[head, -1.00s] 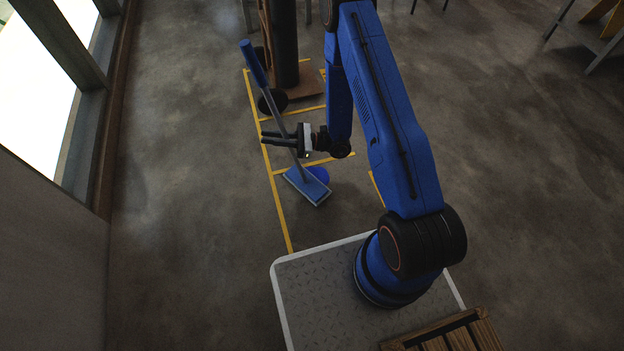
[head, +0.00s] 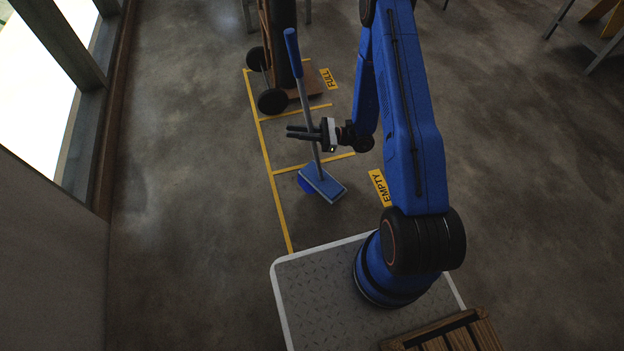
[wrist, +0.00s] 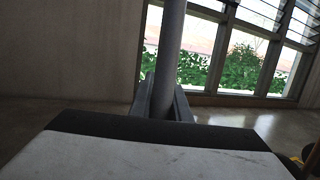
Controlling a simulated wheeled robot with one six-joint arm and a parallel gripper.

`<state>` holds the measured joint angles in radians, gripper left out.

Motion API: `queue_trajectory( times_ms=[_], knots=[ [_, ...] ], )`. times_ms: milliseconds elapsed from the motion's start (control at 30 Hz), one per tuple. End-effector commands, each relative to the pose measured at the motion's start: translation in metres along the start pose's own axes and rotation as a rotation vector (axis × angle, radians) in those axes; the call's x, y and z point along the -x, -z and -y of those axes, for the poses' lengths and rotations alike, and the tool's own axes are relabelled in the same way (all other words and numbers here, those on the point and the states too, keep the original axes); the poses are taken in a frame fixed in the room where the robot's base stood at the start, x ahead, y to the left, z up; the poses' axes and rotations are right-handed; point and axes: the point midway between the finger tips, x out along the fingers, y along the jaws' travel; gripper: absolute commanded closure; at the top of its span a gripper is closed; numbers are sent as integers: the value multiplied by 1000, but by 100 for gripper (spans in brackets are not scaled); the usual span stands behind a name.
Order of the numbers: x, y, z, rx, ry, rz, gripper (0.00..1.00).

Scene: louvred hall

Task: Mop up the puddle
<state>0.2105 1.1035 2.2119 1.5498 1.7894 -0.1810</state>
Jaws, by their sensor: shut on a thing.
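A mop (head: 323,186) has a flat blue rectangular head with a pale edge, a grey pole and a blue grip at the top. My gripper (head: 293,132) is shut around the pole, partway up. The pole also shows upright between my fingers in the wrist view (wrist: 170,50). I cannot tell whether the head touches the floor.
A hand truck (head: 277,88) with black wheels stands just beyond the mop. Yellow floor lines and labels reading EMPTY (head: 380,187) and FULL (head: 328,79) mark the bays. Wall and windows (head: 62,100) run along the left. Open concrete floor lies between.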

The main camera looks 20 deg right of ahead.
Motion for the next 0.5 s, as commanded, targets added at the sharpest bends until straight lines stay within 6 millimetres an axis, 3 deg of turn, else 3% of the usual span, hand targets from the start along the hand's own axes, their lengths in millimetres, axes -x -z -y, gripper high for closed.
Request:
queue_trajectory(
  times_ms=[500],
  knots=[
    [50,-12,12,1,2,1,100]
  ],
)
